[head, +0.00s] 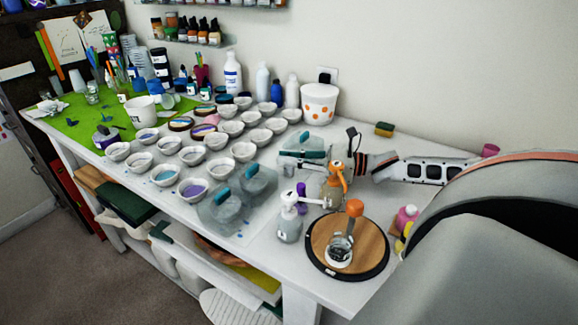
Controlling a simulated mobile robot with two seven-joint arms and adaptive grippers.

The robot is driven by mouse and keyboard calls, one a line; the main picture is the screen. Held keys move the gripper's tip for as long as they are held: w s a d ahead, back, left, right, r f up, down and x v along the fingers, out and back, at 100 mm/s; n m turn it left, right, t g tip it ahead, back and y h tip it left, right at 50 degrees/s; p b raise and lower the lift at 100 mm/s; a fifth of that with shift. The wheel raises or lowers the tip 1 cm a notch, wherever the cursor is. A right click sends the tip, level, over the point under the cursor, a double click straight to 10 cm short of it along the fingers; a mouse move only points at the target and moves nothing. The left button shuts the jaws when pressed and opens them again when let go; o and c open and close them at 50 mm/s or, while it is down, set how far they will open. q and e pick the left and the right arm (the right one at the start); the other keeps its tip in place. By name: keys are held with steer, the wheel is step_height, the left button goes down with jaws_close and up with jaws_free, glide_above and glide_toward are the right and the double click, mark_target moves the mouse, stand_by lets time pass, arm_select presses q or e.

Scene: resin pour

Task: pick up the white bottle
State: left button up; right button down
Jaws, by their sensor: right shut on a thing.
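A white bottle (289,225) with a white top stands upright near the front of the white table, left of the round wooden board. My right gripper (306,200) reaches in from the right, low over the table. It is shut on the upper part of this bottle; its fingertips are small and partly hidden. Whether the bottle's base touches the table is hard to tell. My left gripper is not in view.
A round wooden board (374,243) with a glass jar and an orange-topped item lies right of the bottle. Clear containers with teal handles (262,180) stand to its left. Several small bowls (243,152) fill the table's middle. A spotted white bucket (319,104) stands behind.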

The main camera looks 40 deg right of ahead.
steer(key=shift+f, duration=0.2)
step_height(320, 180, up, 20)
steer(key=p, duration=0.7)
